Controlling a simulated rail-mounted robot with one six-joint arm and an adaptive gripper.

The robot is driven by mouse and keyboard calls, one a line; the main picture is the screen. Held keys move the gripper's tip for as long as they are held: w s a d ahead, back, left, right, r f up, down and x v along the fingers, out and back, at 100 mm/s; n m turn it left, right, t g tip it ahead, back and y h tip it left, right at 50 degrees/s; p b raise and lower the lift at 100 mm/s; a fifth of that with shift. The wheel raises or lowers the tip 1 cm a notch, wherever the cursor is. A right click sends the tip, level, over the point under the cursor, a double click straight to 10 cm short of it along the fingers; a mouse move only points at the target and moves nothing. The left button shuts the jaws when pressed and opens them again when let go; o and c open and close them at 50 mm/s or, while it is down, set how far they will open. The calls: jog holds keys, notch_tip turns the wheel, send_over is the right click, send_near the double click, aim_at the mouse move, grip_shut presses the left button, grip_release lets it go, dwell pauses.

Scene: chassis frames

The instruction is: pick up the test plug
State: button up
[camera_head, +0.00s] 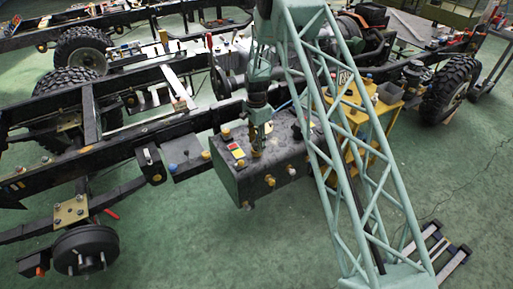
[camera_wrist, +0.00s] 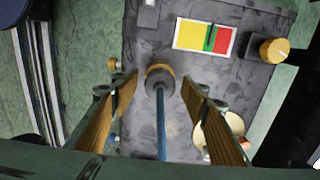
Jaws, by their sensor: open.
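My gripper (camera_head: 260,134) points down over the top of the dark grey box (camera_head: 228,180) on the chassis frame. In the wrist view my gripper (camera_wrist: 160,84) is open, with one tan-padded finger on each side. Between and below the fingers is a round grey plug-like piece with a brass-yellow rim (camera_wrist: 159,71), likely the test plug. A thin blue rod or cable runs from it toward the camera. Both fingers look apart from it. In the head view the piece is mostly hidden by the fingers.
A red, yellow and green label (camera_wrist: 204,38) and a yellow knob (camera_wrist: 273,50) are on the box top. A yellow cart (camera_head: 360,125) with small items stands to the right. Frame rails (camera_head: 120,145) run behind and left. Green floor is open in front.

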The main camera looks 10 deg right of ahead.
jog(key=shift+c, duration=0.2)
jog(key=c, duration=0.9)
jog(key=shift+c, duration=0.2)
jog(key=shift+r, duration=0.1)
jog(key=shift+r+p, duration=0.35)
jog(key=shift+r, duration=1.4)
jog(key=s+a+r+p, duration=0.1)
jog(key=s+a, duration=0.2)
jog(key=s, duration=1.2)
jog(key=shift+s+a+r, duration=0.2)
jog(key=shift+s+a, duration=0.1)
jog(key=shift+a, duration=0.1)
